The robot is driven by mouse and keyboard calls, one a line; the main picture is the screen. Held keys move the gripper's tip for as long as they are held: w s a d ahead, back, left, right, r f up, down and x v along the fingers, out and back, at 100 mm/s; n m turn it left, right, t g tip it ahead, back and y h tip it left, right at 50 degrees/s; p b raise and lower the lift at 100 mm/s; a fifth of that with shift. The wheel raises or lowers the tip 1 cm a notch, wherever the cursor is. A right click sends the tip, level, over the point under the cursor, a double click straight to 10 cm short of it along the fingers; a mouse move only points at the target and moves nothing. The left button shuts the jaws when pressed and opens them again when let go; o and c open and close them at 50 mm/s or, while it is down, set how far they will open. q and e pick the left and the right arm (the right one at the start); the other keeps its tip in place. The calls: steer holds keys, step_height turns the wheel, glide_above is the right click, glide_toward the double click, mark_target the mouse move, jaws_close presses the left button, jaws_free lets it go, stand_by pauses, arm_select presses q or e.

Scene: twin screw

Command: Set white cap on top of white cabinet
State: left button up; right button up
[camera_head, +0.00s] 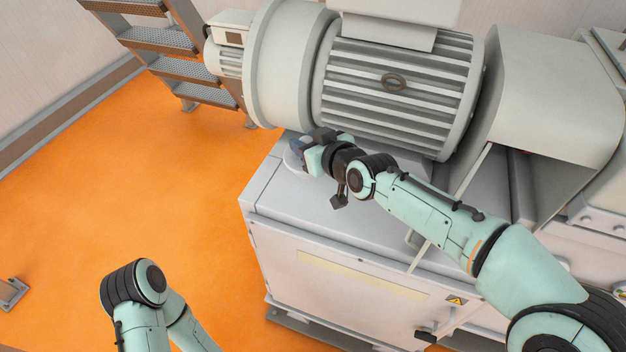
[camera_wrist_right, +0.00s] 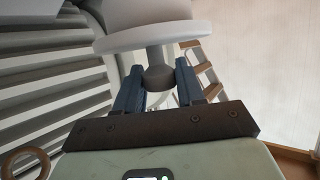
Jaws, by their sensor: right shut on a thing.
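The white cabinet (camera_head: 300,205) stands below the large motor, with its flat top partly covered by my right arm. My right gripper (camera_head: 300,152) is over the far left corner of the cabinet top. It is shut on the white cap (camera_head: 291,160), whose pale round edge shows beside the fingers. In the right wrist view, the blue-grey fingers (camera_wrist_right: 158,88) are on either side of a dark knob, and the cap's pale disc (camera_wrist_right: 150,38) is beyond them. I cannot tell whether the cap touches the cabinet top. My left gripper is out of view.
The ribbed grey motor (camera_head: 395,85) overhangs the back of the cabinet top, close to my right gripper. Metal stairs (camera_head: 180,65) stand at the upper left. The orange floor (camera_head: 130,170) is open left of the cabinet. A door handle (camera_head: 425,335) sticks out at the front.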

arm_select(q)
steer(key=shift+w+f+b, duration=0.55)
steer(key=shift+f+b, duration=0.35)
arm_select(e)
step_height(320, 180, down, 10)
steer(key=shift+w+f, duration=0.1)
steer(key=shift+f, duration=0.15)
steer(key=shift+f, duration=0.2)
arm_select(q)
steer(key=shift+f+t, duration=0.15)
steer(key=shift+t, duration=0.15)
arm_select(e)
steer(key=o, duration=1.1)
steer(key=shift+r, duration=0.1)
